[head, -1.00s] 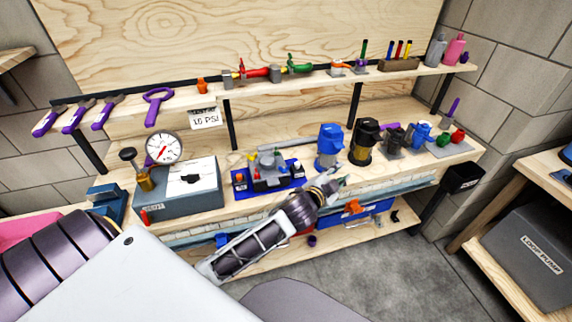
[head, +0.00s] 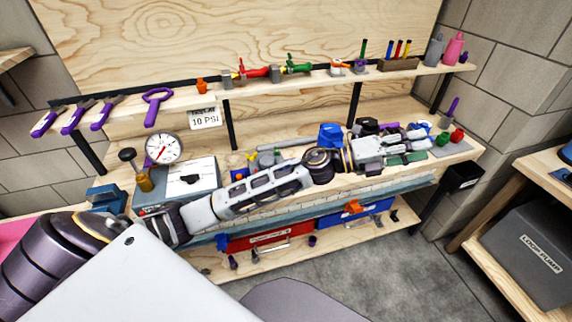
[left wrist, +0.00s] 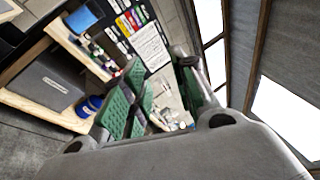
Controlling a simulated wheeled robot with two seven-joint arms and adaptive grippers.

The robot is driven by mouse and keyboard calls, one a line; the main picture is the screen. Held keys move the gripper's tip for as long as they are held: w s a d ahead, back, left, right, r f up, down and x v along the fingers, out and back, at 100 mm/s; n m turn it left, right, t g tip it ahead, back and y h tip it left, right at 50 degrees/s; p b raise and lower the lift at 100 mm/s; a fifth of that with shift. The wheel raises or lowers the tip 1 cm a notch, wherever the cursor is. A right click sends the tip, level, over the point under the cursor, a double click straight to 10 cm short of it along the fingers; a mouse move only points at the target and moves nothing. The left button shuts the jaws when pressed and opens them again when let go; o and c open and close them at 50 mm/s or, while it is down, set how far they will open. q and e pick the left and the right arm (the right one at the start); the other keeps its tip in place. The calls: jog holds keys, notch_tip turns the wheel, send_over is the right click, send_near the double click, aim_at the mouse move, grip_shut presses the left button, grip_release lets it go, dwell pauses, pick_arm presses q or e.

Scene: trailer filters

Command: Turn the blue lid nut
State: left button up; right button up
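The blue-topped filter housing (head: 331,134) stands on the workbench. Only its blue top shows above my left arm in the head view, and I cannot make out a separate nut. My left gripper (head: 412,148) is to the right of it, over the right part of the bench. Its green-padded fingers are apart and hold nothing visible; the gap between them also shows in the left wrist view (left wrist: 160,98). The black filter housing is mostly hidden behind my arm. A smaller blue part (head: 424,125) shows just behind the gripper. My right gripper is not in view.
A pressure gauge (head: 163,149) and a grey box (head: 190,178) stand at the bench's left. The upper shelf (head: 270,84) carries tools and valves. A loop pump box (head: 525,255) sits at right.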

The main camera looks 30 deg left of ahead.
pick_arm(q)
jog(key=s+a+f+m+g+y, duration=0.45)
jog(key=f+m+g+y, duration=0.3)
jog(key=m+g, duration=0.5)
jog(key=w+a+m+t+y, duration=0.1)
jog(key=a+y, duration=1)
jog(key=a, duration=1.7)
jog(key=shift+w+a+r+t, duration=0.35)
jog(key=shift+w+a+r, duration=0.1)
jog(key=shift+w, duration=0.4)
jog(key=shift+f+m, duration=0.1)
jog(key=shift+m, duration=0.15)
jog(key=shift+d+f, duration=0.1)
jog(key=shift+f, duration=6.75)
